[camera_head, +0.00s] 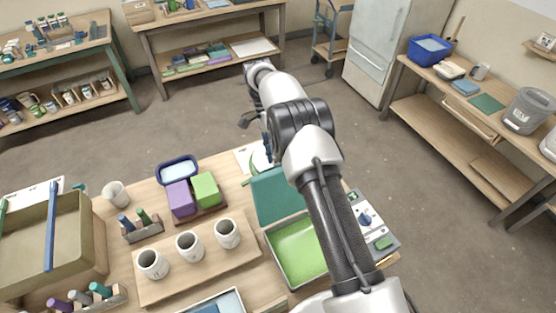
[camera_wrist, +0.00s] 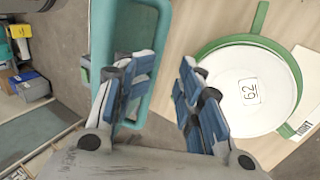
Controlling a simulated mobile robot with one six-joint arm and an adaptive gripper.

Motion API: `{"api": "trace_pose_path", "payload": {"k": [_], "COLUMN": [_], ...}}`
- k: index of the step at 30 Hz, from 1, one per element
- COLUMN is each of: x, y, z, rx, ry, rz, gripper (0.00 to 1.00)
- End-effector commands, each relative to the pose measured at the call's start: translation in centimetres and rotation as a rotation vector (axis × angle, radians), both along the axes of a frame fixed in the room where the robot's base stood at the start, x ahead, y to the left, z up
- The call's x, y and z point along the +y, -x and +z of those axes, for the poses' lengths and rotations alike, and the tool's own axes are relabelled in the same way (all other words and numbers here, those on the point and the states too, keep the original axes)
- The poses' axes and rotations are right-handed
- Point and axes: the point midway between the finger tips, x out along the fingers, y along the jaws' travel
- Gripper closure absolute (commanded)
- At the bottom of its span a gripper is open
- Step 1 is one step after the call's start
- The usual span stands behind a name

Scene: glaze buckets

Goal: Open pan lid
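A shallow pan (camera_head: 290,262) with bright green contents sits on the table in the head view, partly hidden by my arm. A flat teal panel (camera_head: 272,197), apparently its lid, stands raised along the pan's far edge. In the wrist view a teal rimmed panel (camera_wrist: 130,28), apparently the same lid, lies behind my left finger. My gripper (camera_wrist: 163,95) is open, its blue-grey fingers apart with nothing gripped between them. The panel's right rim shows between the fingers; I cannot tell whether they touch it. In the head view my arm mostly hides the gripper.
A round white, green-rimmed item (camera_wrist: 240,90) marked 62 lies right of my fingers. A control box (camera_head: 372,222) stands right of the pan. White cups (camera_head: 190,246), purple and green blocks (camera_head: 205,188) and a blue tub (camera_head: 178,170) stand left. Open floor lies beyond.

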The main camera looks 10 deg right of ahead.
Motion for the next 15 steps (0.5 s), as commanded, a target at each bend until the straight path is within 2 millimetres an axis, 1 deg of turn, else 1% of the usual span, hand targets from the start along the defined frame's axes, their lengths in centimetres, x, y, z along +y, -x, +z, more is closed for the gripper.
{"api": "trace_pose_path", "payload": {"k": [1,7,9,12,15], "x": [0.0,-0.2,-0.2,-0.3,-0.3], "y": [-0.1,0.2,0.3,0.3,0.4], "z": [1.3,5.3,6.3,7.2,7.7], "rx": [-0.004,-0.001,0.0,0.002,0.003], "ry": [0.0,0.002,0.002,0.003,0.003], "rz": [0.0,-0.001,-0.001,-0.001,-0.001], "gripper": [0.69,0.69,0.69,0.69,0.69]}}
